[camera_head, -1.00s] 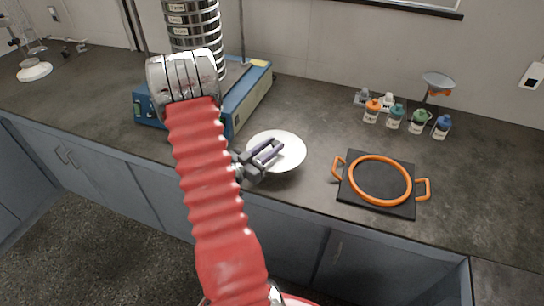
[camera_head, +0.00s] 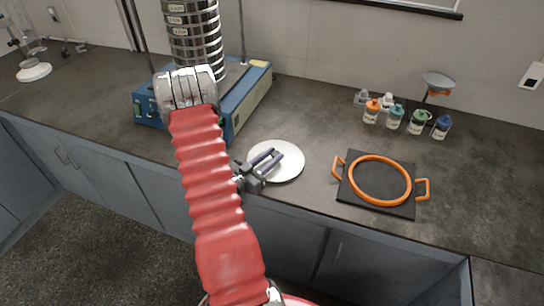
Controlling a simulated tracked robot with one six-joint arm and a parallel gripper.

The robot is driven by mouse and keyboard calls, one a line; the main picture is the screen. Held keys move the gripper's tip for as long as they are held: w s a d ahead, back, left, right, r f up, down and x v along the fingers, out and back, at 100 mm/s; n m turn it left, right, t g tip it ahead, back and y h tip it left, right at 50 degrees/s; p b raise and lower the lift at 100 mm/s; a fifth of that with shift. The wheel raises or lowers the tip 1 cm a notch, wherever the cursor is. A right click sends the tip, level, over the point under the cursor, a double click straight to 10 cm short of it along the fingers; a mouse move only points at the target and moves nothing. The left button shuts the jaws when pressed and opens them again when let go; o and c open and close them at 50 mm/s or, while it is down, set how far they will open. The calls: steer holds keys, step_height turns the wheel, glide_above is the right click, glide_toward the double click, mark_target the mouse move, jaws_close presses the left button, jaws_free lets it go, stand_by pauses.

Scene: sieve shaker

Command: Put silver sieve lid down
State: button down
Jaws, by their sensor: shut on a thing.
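The silver sieve lid (camera_head: 290,172) is a pale round disc near the front edge of the counter, left of the black board with the orange ring. My gripper (camera_head: 268,160) reaches over the lid from its left side and is shut on it. The part of the lid between the fingers is hidden by them. The lid looks close to level and low over the counter; I cannot tell if it touches the surface. The sieve stack (camera_head: 196,42) stands on the blue shaker (camera_head: 250,95) behind my arm, which partly covers the shaker.
The black board (camera_head: 397,207) carries an orange ring with handles (camera_head: 381,180). Several small bottles (camera_head: 396,117) and a dish on a stand (camera_head: 438,82) are at the back right. Bare counter (camera_head: 300,115) lies behind the lid. The counter's front edge is close.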

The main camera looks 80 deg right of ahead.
steer(key=c, duration=1.4)
jaws_free()
steer(key=shift+c, duration=0.2)
steer(key=shift+v, duration=6.05)
steer(key=shift+w+d, duration=0.1)
